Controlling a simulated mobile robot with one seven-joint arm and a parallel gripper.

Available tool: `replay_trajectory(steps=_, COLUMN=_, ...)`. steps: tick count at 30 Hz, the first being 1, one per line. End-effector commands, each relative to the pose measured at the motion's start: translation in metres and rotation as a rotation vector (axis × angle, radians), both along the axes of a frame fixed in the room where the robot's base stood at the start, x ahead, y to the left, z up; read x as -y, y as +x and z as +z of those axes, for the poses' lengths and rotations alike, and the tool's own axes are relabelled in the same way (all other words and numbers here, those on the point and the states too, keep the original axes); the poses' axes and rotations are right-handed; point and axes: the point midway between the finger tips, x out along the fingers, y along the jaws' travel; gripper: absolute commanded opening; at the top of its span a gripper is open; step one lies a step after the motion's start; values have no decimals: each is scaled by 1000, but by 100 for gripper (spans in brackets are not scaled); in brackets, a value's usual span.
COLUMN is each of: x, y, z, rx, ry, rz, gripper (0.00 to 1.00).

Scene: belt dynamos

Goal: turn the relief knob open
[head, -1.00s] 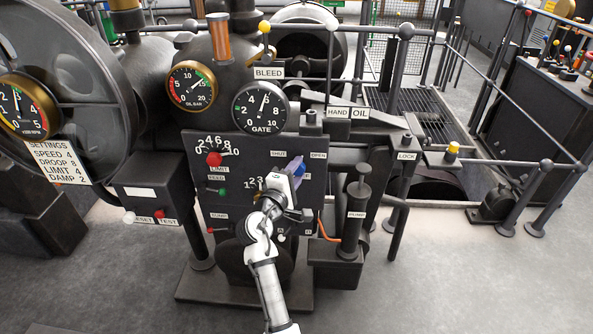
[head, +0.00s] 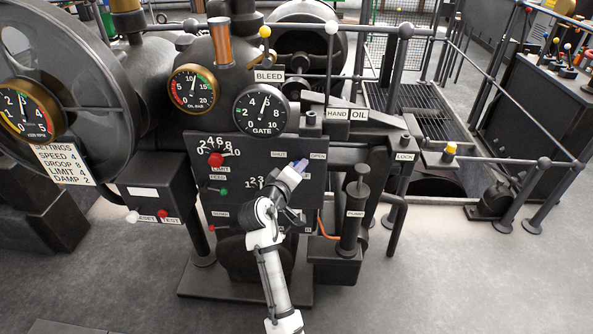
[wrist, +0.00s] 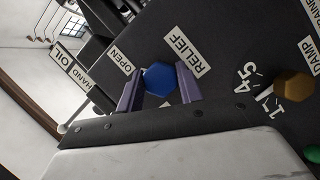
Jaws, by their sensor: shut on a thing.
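The relief knob (wrist: 160,79) is a blue faceted knob on the dark control panel (wrist: 225,60), next to the RELIEF label (wrist: 187,53) in the wrist view. My gripper (wrist: 161,88) is shut on it, one purple finger on each side. The OPEN label (wrist: 120,60) shows beside the knob in the wrist view. In the head view the SHUT label (head: 279,154) and the OPEN label (head: 318,156) sit above my gripper (head: 299,167). My wrist hides the knob in the head view.
A brass knob (wrist: 294,86) sits on the panel at right in the wrist view. The red limit knob (head: 215,160) and green feed knob (head: 223,191) are left of my arm. The pump cylinder (head: 354,210) stands to the right. The oil gauge (head: 194,88) is above.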

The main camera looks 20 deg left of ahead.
Motion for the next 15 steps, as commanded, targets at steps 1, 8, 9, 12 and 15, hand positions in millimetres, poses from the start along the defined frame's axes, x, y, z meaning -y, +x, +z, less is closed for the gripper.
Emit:
replay_trajectory(steps=1, x=0, y=0, z=0, rx=-3, ry=6, rz=-1, gripper=13)
replay_trajectory(steps=8, x=0, y=0, z=-1, rx=-6, ry=14, rz=-1, gripper=13)
replay_trajectory(steps=9, x=0, y=0, z=-1, rx=-6, ry=14, rz=-1, gripper=13)
replay_trajectory(steps=12, x=0, y=0, z=-1, rx=-6, ry=14, rz=-1, gripper=13)
replay_trajectory(steps=15, x=0, y=0, z=-1, rx=-6, ry=14, rz=-1, gripper=39)
